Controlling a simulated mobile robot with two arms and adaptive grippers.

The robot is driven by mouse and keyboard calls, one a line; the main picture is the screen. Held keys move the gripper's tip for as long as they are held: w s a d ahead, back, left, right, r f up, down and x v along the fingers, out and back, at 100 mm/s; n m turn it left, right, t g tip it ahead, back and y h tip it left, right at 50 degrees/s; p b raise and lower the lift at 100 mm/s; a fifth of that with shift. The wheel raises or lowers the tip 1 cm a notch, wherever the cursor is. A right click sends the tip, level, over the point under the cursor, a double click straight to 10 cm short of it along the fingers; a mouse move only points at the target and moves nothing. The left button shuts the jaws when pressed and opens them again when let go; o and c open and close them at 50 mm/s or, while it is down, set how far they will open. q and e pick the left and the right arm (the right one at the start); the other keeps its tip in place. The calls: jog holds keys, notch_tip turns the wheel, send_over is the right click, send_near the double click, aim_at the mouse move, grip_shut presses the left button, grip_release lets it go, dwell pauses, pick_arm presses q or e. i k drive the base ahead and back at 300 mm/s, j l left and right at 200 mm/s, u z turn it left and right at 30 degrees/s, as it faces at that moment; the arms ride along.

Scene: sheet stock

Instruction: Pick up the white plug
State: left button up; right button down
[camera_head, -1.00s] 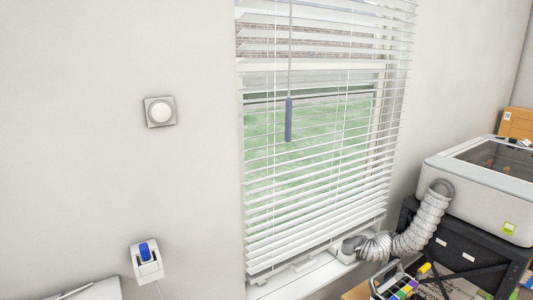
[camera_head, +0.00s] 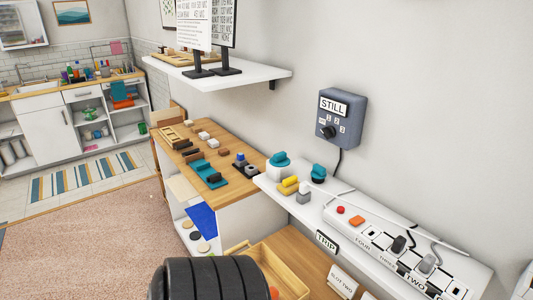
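A pale grey-white plug (camera_head: 428,263) sits on the white power strip (camera_head: 376,226) at the lower right, by the label "TWO", with a light cord running from it. It is the plug here nearest to white. A black plug (camera_head: 398,244) sits on the same strip to its left, with a dark cord. I cannot tell how far either plug is pushed in. Neither of my grippers is in view.
The strip lies on a white wall shelf (camera_head: 292,207) with a "TRIP" label. A grey-blue "STILL" box (camera_head: 340,117) hangs above. Left is a wooden-topped counter (camera_head: 222,139) with small blocks. A wooden tray (camera_head: 284,272) is below. Open carpet (camera_head: 100,218) lies at left.

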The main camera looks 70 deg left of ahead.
aim_at(304, 189)
jog(key=u, duration=1.95)
jog(key=l+z, duration=0.4)
jog(key=k+l+z, duration=0.1)
jog(key=l+z, duration=0.3)
jog(key=j, duration=0.1)
